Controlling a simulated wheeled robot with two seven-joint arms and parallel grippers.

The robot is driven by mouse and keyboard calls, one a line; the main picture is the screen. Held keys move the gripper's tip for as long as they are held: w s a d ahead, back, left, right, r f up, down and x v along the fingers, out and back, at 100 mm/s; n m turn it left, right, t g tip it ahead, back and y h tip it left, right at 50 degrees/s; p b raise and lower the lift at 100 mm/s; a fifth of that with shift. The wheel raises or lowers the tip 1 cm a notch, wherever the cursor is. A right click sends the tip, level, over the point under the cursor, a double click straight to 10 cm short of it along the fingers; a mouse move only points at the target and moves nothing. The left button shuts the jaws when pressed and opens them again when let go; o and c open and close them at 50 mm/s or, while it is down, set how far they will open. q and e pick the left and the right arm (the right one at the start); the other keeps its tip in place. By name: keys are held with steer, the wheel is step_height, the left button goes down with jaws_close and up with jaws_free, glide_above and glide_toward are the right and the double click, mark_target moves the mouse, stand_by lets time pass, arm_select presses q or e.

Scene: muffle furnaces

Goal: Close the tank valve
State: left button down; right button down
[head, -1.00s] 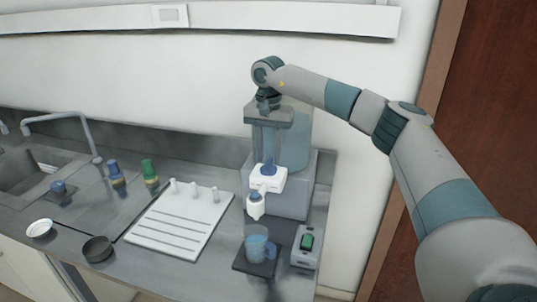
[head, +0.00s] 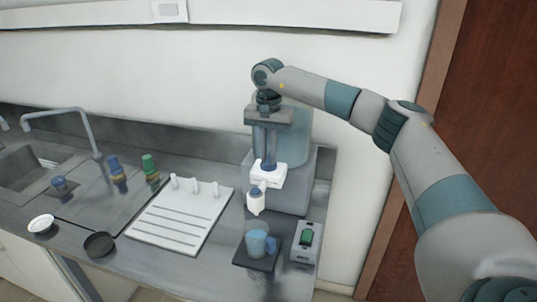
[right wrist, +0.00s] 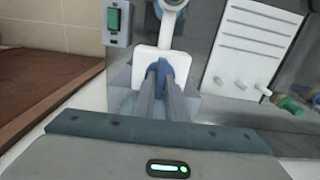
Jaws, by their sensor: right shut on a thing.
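The tank (head: 297,138) is a translucent bluish cylinder on a grey stand at the back right in the head view. A white valve block (head: 270,177) with a blue knob (head: 268,165) sits at its front, above a small white spout (head: 256,203). My right gripper (head: 267,157) points down from above with its fingers on the knob. In the right wrist view the two fingers (right wrist: 163,88) are close together around the blue knob (right wrist: 166,66), in front of the white block (right wrist: 147,58). The fingers partly hide the knob. My left gripper is not in view.
A cup with blue liquid (head: 257,238) stands on a dark pad (head: 245,260) below the spout. A grey switch box with a green rocker (head: 306,238) is to its right. A white tray (head: 180,222), two bottles and a sink (head: 22,172) are to the left.

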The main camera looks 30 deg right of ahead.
steer(key=shift+n, duration=0.3)
steer(key=n+b, duration=0.1)
steer(key=n, duration=0.2)
steer(key=n+b, duration=0.1)
steer(key=n, duration=0.4)
stand_by(0.4)
steer(key=c, duration=1.8)
jaws_free()
steer(key=shift+r+b, duration=0.2)
steer(key=shift+b, duration=0.1)
